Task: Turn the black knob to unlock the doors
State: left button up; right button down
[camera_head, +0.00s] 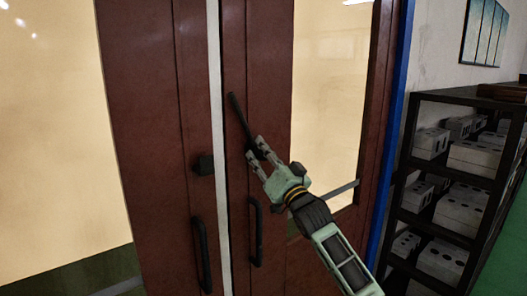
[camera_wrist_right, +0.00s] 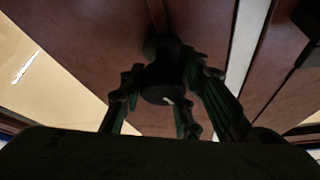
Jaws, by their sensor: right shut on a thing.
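Two dark red-brown doors with large glass panes, the left door (camera_head: 140,120) and the right door (camera_head: 262,60), stand side by side in the head view. My right gripper (camera_head: 256,151) is at the right door near its inner edge, above the pull handle. It is shut on the black knob (camera_head: 239,116), whose long dark bar sticks out up and left past the fingers. In the right wrist view, the dark knob (camera_wrist_right: 163,75) shows between the fingers of my right gripper (camera_wrist_right: 165,98), against the door. Its grip details are dark there. My left gripper is out of view.
A black block (camera_head: 204,165) sits on the left door's edge. Black pull handles hang on the left door (camera_head: 203,256) and right door (camera_head: 257,232). A pale strip (camera_head: 215,110) runs between the doors. A dark shelf (camera_head: 402,191) with grey boxes stands at the right.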

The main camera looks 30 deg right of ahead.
jog(key=m, duration=0.1)
jog(key=m+h+p, duration=0.1)
jog(key=m, duration=0.1)
jog(key=m+h+p, duration=0.1)
jog(key=shift+r+m+g, duration=0.25)
jog(key=shift+m+g, duration=0.05)
jog(key=shift+f+m+g+h+p, duration=0.15)
jog(key=shift+m+g+h+p, duration=0.15)
jog(key=shift+m+h+p, duration=0.55)
jog(key=shift+d+f+m, duration=0.1)
jog(key=shift+m, duration=0.35)
jog(key=c, duration=1.6)
grip_release()
jog(key=shift+o, duration=1.1)
jog(key=shift+s+d+f, duration=0.1)
jog(key=shift+d, duration=0.05)
jog(key=shift+y, duration=0.25)
jog(key=shift+s+a+f, duration=0.15)
jog(key=shift+s+a, duration=0.1)
jog(key=v, duration=1.1)
jog(key=shift+s, duration=0.25)
